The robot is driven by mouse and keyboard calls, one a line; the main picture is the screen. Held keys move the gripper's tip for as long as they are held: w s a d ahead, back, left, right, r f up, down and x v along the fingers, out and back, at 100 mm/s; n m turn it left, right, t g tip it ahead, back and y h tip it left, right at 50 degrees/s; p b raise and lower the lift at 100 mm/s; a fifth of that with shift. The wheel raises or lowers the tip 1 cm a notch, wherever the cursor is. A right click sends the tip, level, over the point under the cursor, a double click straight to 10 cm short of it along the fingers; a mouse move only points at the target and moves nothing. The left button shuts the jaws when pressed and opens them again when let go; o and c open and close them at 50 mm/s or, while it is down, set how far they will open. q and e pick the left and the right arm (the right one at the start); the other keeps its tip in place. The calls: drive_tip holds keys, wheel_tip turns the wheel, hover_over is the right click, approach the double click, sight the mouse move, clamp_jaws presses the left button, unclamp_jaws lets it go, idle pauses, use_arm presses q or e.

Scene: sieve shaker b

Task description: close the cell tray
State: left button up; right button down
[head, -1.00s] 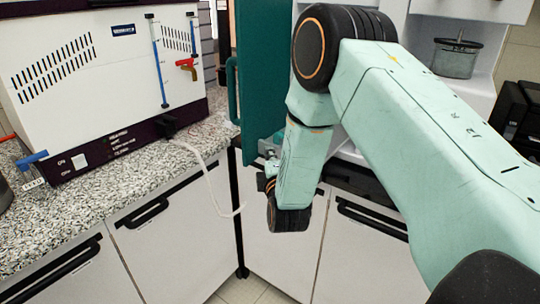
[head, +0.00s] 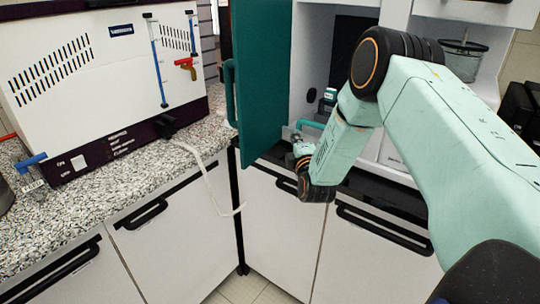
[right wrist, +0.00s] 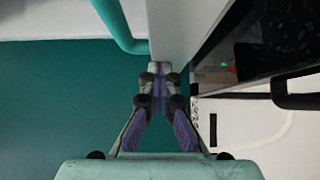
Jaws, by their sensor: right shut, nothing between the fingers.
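The cell tray appears to be the pale grey part (head: 291,133) with a teal tube handle (head: 311,125), low in the open white cabinet; my right arm hides much of it. My right gripper (head: 297,148) is at the tray's front, just below the handle. In the right wrist view my right gripper (right wrist: 160,76) is shut and empty, its tips at the lower end of a pale bar (right wrist: 174,32). A bent teal tube (right wrist: 122,28) meets this bar on the left. I cannot tell whether the tips touch the bar. My left gripper is not in view.
The tall teal door (head: 264,80) stands open just left of my right gripper. A white instrument (head: 100,75) sits on the speckled counter (head: 180,165) at left. A dark-topped counter edge and white cupboards (head: 283,235) lie below the gripper.

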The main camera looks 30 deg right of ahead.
sight(310, 130)
drive_tip(key=w+d, duration=0.1)
drive_tip(key=d, duration=0.1)
drive_tip(key=w+d, duration=0.1)
drive_tip(key=d, duration=0.2)
drive_tip(key=w+d, duration=0.1)
drive_tip(key=d, duration=0.1)
drive_tip(key=shift+d, duration=0.2)
drive_tip(key=shift+w+d+b, duration=0.3)
drive_tip(key=shift+d, duration=0.35)
drive_tip(key=shift+d+r, duration=0.1)
drive_tip(key=shift+r, duration=0.2)
